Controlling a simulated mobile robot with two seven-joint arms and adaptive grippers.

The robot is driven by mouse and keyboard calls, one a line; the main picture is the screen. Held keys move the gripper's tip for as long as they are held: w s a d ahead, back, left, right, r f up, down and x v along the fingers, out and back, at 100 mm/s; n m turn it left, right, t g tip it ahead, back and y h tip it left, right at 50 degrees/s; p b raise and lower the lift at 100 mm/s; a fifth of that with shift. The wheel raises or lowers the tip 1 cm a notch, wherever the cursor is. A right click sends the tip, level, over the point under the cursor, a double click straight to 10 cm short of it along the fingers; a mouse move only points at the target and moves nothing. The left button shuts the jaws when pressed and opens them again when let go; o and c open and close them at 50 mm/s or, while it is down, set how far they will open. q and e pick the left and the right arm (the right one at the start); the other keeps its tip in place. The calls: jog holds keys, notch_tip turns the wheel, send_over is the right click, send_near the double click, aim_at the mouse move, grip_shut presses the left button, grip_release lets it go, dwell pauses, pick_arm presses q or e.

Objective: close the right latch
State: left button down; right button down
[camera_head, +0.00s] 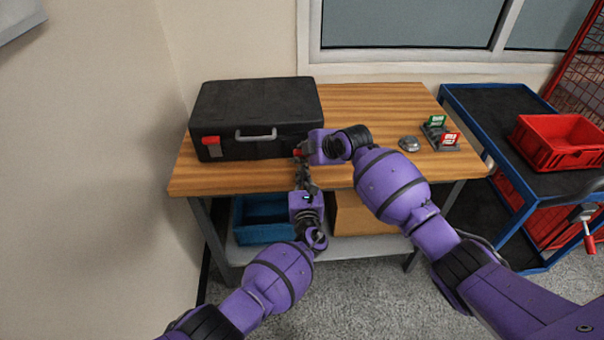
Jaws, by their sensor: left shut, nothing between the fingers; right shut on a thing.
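A black case (258,105) stands with its lid down on the wooden table. Its left latch (211,142) has a red tab over a grey part. A grey handle (256,136) sits at the middle of the front. The right latch (297,153) is mostly hidden by my grippers; only a bit of red shows. My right gripper (301,149) reaches in from the right and is shut on the right latch at the case's front right. My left gripper (302,173) points up just below it, shut and empty. Whether it touches the case cannot be told.
A grey domed object (409,143) and a small holder (440,136) with green and red parts stand on the table's right side. A blue bin (262,222) and a cardboard box (362,218) are on the lower shelf. A blue cart with a red bin (556,141) stands right.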

jog(key=shift+s+a+f, duration=0.1)
jog(key=shift+s+f, duration=0.1)
jog(key=shift+f, duration=0.1)
pick_arm(q)
jog(key=shift+w+r, duration=0.3)
jog(key=shift+r, duration=0.2)
jog(key=shift+a, duration=0.1)
pick_arm(e)
jog(key=c, duration=1.6)
grip_release()
pick_arm(q)
jog(key=shift+r, duration=0.1)
pick_arm(e)
jog(key=shift+r, duration=0.1)
jog(key=shift+w, duration=0.1)
